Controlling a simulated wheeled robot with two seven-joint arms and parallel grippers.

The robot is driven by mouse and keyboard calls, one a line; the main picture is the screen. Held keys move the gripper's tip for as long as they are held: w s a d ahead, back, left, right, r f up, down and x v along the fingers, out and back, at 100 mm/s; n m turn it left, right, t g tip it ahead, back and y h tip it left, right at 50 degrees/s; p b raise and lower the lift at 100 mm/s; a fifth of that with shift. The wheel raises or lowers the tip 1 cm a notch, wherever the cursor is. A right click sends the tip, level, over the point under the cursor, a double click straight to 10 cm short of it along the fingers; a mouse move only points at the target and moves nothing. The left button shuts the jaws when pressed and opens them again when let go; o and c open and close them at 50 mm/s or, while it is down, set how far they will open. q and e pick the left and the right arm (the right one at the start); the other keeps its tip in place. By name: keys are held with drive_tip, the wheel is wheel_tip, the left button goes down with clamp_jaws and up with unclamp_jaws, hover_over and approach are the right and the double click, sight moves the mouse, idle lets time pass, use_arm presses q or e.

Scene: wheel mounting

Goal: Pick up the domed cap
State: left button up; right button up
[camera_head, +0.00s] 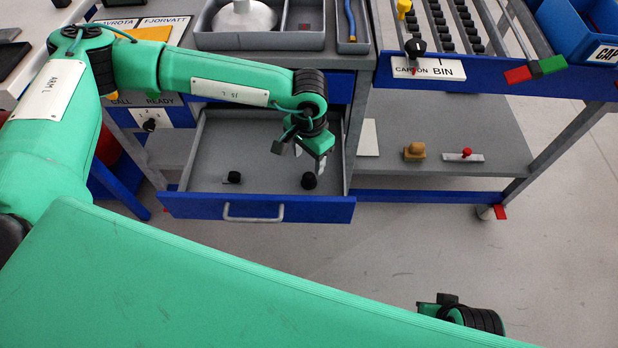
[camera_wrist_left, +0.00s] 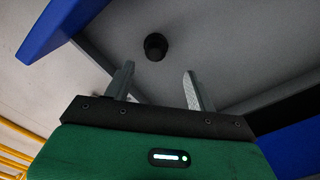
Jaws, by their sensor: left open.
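Two small black pieces lie on the floor of the open grey drawer (camera_head: 262,150). The rounded one (camera_head: 309,181), which looks like the domed cap, is on the right, just below my left gripper (camera_head: 318,163) in the head view. The other black piece (camera_head: 234,177) lies to the left and has a small part sticking out at its side. In the left wrist view, a round dark piece (camera_wrist_left: 155,47) sits beyond my open, empty fingers (camera_wrist_left: 157,70), roughly in line with the gap. Part of my right wrist (camera_head: 460,313) shows at the bottom; its fingers are hidden.
The drawer's blue front (camera_head: 255,208) with its handle stands near the gripper. To the right, a grey lower shelf (camera_head: 450,130) holds a tan piece (camera_head: 414,152) and a red-knobbed piece (camera_head: 466,155). Above is a grey tray (camera_head: 285,40) with a white dome. Open floor lies in front.

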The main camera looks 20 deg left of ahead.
sight(309, 174)
use_arm(q)
drive_tip(key=f, duration=0.4)
drive_tip(key=s+f, duration=0.1)
drive_tip(key=f, duration=0.1)
drive_tip(key=shift+d+f, duration=0.15)
drive_tip(key=shift+f, duration=0.05)
drive_tip(key=c, duration=1.1)
